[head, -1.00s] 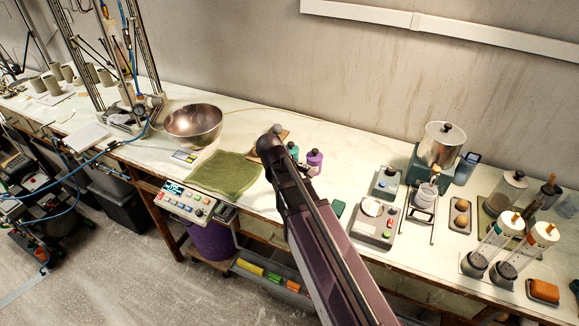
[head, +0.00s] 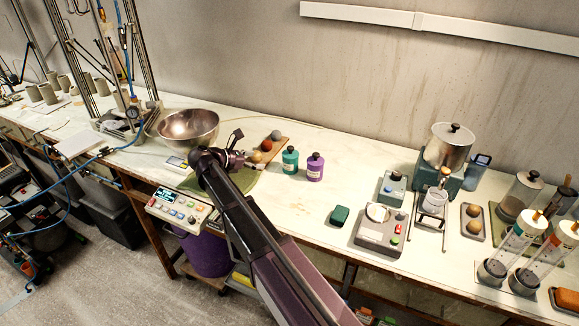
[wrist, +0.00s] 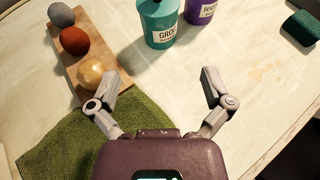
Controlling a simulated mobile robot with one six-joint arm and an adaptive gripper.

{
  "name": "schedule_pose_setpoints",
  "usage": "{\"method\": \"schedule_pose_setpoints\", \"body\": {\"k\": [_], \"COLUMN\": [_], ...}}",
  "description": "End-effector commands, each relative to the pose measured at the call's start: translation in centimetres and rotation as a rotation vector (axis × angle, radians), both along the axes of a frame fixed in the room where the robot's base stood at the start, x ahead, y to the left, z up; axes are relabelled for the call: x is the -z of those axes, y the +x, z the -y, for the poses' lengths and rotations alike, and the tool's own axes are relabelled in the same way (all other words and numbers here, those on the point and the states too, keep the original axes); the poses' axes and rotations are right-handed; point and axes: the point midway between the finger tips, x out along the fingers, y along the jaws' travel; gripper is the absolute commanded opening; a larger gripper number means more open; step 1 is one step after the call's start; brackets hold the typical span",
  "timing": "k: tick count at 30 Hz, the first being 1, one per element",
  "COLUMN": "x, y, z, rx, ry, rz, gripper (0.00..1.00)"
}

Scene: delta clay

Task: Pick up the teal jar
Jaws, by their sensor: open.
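The teal jar (head: 290,160) stands upright on the white bench, just left of a purple jar (head: 315,167). In the wrist view the teal jar (wrist: 159,27) is at the top centre, ahead of my gripper, with a white label and its top cut off by the frame edge. The purple jar (wrist: 200,10) is close beside it on the right. My gripper (wrist: 163,78) is open and empty, its two fingers spread, with the jar beyond the fingertips. In the head view my gripper (head: 236,150) is left of the teal jar, over the green cloth.
A wooden board (wrist: 82,62) with grey, red and tan balls lies left of the jar. A green cloth (wrist: 50,140) lies below it. A metal bowl (head: 188,128) stands further left. A dark green block (head: 340,215) lies to the right. Bench between block and jars is clear.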

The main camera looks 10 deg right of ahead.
Motion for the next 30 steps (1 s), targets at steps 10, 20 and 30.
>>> {"method": "schedule_pose_setpoints", "body": {"k": [10, 20, 30], "x": [0.5, 2.4, 3.3], "y": [0.3, 1.7, 2.7], "z": [0.8, 4.7, 7.3], "rx": [0.002, 0.002, 0.000], "ry": [0.002, 0.003, 0.003], "rz": [0.001, 0.002, 0.001], "gripper": [1.00, 1.00, 1.00]}}
